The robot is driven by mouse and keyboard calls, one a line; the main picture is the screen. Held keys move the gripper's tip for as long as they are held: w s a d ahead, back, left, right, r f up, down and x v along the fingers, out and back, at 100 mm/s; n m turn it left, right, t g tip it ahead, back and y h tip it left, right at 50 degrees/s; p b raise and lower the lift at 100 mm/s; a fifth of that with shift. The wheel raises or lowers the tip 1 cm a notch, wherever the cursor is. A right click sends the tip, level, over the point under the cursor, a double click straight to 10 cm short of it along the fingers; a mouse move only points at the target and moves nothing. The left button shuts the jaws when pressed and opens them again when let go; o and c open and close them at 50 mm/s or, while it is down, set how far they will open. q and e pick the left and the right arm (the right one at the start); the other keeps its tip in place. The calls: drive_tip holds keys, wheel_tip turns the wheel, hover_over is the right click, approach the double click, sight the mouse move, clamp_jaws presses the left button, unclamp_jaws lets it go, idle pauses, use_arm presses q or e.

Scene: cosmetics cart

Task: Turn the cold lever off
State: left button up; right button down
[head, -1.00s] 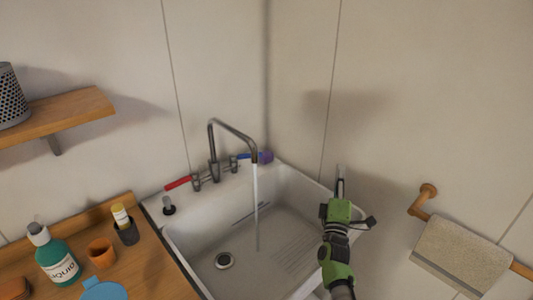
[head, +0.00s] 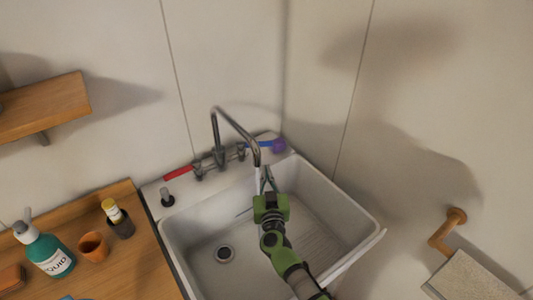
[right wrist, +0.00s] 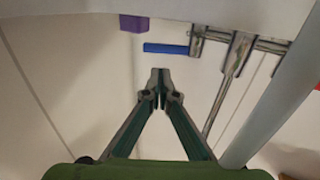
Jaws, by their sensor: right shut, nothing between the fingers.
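The blue cold lever (head: 262,146) sticks out to the right of the metal faucet (head: 216,130) at the back of the sink. It also shows in the right wrist view (right wrist: 165,48), just beyond my fingertips. The red lever (head: 178,172) points left. Water runs from the spout in a thin stream, partly hidden by my gripper. My right gripper (head: 266,178) is over the basin, below and in front of the blue lever. In the right wrist view its fingers (right wrist: 160,75) meet at the tips, with nothing between them and a gap to the lever. My left gripper is not in view.
A purple object (head: 279,146) sits by the blue lever's end. The white sink (head: 352,205) has a wall close on its right. A wooden counter (head: 142,262) at left holds a green bottle (head: 46,250) and cups. A wooden towel bar (head: 447,230) is at right.

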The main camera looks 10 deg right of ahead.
drive_tip(key=b, duration=0.2)
approach(265, 145)
drive_tip(key=w, duration=0.1)
drive_tip(key=w+b, duration=0.1)
drive_tip(key=w, duration=0.1)
drive_tip(key=w+f+b, duration=0.1)
drive_tip(key=w+b, duration=0.1)
drive_tip(key=shift+w, duration=0.15)
drive_tip(key=shift+w+r+b, duration=0.15)
drive_tip(key=shift+w+b, duration=0.15)
drive_tip(key=shift+w, duration=0.1)
drive_tip(key=shift+w+d, duration=0.1)
drive_tip(key=shift+w, duration=0.15)
drive_tip(key=shift+w+d+r, duration=0.1)
drive_tip(key=shift+w, duration=0.15)
drive_tip(key=shift+s+r, duration=0.1)
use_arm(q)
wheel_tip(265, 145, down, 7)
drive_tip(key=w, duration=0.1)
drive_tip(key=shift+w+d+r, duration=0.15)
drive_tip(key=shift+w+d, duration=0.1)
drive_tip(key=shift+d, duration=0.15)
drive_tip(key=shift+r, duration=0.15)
use_arm(e)
drive_tip(key=shift+d, duration=0.15)
